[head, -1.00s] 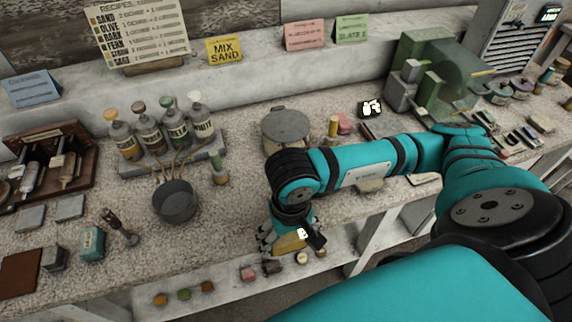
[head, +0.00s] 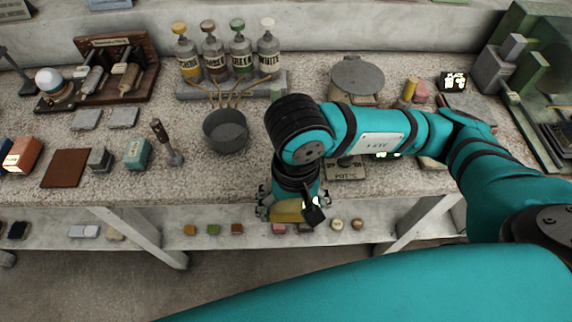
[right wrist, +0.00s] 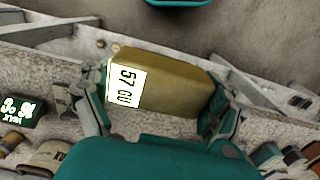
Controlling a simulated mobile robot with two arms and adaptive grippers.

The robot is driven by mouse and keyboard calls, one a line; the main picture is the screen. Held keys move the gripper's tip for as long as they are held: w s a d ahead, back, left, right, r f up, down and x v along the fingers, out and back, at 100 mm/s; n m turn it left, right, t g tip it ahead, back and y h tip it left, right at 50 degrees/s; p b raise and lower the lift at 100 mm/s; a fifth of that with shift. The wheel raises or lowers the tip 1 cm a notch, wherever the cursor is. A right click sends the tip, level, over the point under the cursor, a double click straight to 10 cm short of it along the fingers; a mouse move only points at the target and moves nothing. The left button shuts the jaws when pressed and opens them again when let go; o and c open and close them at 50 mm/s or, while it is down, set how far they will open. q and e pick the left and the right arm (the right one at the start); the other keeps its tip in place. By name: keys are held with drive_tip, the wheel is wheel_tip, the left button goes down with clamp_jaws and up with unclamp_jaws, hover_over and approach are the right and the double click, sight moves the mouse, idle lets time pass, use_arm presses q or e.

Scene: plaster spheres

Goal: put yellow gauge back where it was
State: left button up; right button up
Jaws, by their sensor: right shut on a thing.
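The yellow gauge is a yellow block with a white label reading "57 CU"; it shows large in the right wrist view (right wrist: 180,85). My right gripper (right wrist: 165,105) is shut on it, with a finger at each end of the block. In the head view the gauge (head: 286,216) hangs under my right wrist, at the front edge of the speckled worktop (head: 215,180). Part of it is hidden by the gripper (head: 290,206). My left gripper is not in view.
A grey pot (head: 225,132) and a teal box (head: 138,154) stand left of my arm. Several labelled bottles (head: 225,55) stand behind. A lidded pot (head: 357,78) and a yellow cylinder (head: 409,90) are behind my forearm. A lower shelf (head: 170,212) holds several small blocks.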

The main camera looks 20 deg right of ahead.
drive_tip(key=shift+a, duration=0.45)
drive_tip(key=shift+w, duration=0.2)
drive_tip(key=w+d+p, duration=0.1)
drive_tip(key=w, duration=0.3)
drive_tip(key=w+d+p, duration=0.1)
drive_tip(key=w, duration=0.4)
drive_tip(key=w+d+f+p, duration=0.1)
drive_tip(key=w+d, duration=0.1)
drive_tip(key=w, duration=0.3)
drive_tip(key=shift+w, duration=0.1)
drive_tip(key=shift+w+d+f, duration=0.1)
drive_tip(key=shift+w+f, duration=0.05)
drive_tip(key=shift+w, duration=0.05)
wheel_tip(320, 180, down, 3)
drive_tip(key=shift+r+p, duration=0.1)
drive_tip(key=shift+p, duration=0.75)
drive_tip(key=shift+f, duration=0.3)
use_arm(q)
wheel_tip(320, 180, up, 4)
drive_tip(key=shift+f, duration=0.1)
